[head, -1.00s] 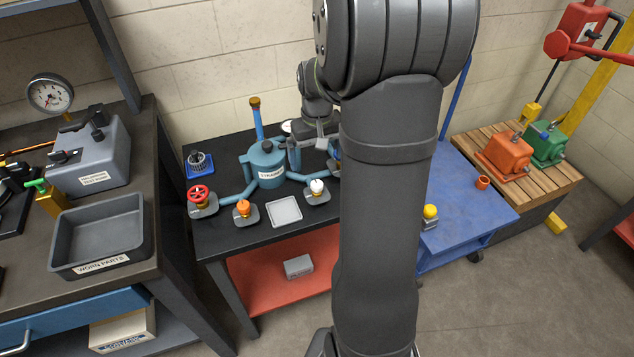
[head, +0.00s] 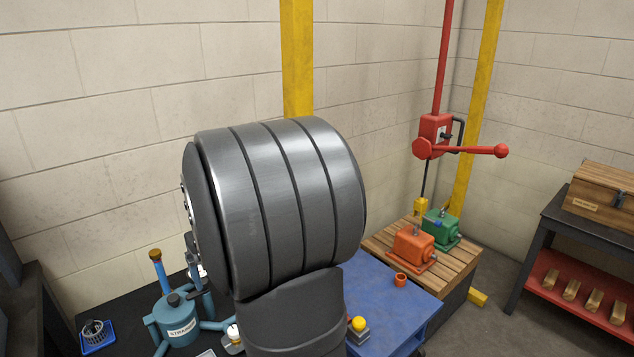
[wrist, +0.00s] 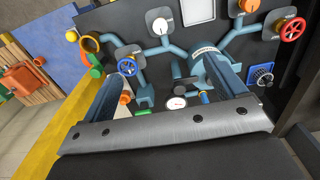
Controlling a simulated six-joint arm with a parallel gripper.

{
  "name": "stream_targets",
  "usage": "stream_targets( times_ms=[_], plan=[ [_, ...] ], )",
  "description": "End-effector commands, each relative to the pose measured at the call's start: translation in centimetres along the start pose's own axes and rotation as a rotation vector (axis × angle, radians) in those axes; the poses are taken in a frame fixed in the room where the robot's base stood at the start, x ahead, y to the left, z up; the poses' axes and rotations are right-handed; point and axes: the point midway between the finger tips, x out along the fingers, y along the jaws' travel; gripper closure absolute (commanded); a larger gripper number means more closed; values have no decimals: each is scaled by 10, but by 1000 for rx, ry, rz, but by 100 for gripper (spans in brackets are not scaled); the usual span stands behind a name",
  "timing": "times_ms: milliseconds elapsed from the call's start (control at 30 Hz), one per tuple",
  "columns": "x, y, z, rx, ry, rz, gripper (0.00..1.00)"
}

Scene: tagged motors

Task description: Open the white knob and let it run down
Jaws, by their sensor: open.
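The white knob (head: 233,332) sits on a small grey plate at the lower edge of the head view, partly hidden by my arm. In the wrist view the white knob (wrist: 162,24) is near the top, on its plate, joined by blue pipe to the blue strainer (wrist: 212,72). The strainer (head: 178,318) also shows in the head view. My gripper (wrist: 165,78) is open, its two fingers spread apart and nothing seen between them. The knob lies beyond the fingertips, apart from them.
A blue handwheel (wrist: 127,66), a red handwheel (wrist: 292,29) and an orange knob (wrist: 248,6) stand around the strainer. A dial gauge (wrist: 177,103) is near the gripper. Orange (head: 412,246) and green (head: 440,228) motors sit on a wooden pallet at right.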

Motion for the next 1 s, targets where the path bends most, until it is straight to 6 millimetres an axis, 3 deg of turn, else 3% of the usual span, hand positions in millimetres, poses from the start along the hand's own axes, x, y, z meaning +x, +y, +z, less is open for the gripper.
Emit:
stream_targets(
  times_ms=[33,167,267,367,600,800,1000],
  plan=[
    [0,0,0,0,0,0,22],
    [1,0,0,2,-1,-1,47],
    [11,4,4,39,-26,-32,49],
    [39,13,16,150,-97,-125,49],
    [124,33,64,645,-362,-549,49],
    [167,50,92,1085,-549,-956,49],
    [193,82,108,1479,-674,-1383,49]
  ],
)
